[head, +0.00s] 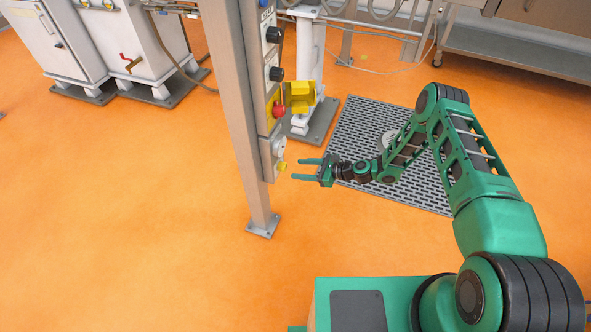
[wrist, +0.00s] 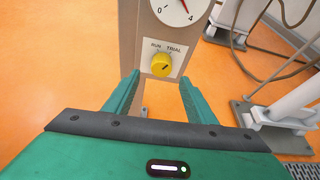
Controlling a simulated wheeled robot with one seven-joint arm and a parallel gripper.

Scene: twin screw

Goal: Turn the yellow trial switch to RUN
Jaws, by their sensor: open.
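The yellow trial switch (wrist: 161,65) is a round knob on a pale plate, with RUN printed at its upper left and TRIAL at its upper right. A small dark mark shows on the knob, but I cannot tell for certain which label it points to. The switch also shows in the head view (head: 283,166), low on the post's control panel. My gripper (head: 296,169) is open and empty, just right of the switch and facing it. In the wrist view the knob appears between and just beyond the fingertips, apparently untouched.
A dial gauge (wrist: 180,8) sits right above the switch. Higher on the panel are a red button (head: 279,109) with a yellow guard (head: 300,97) and black knobs (head: 275,74). The grey post (head: 240,100) stands left.

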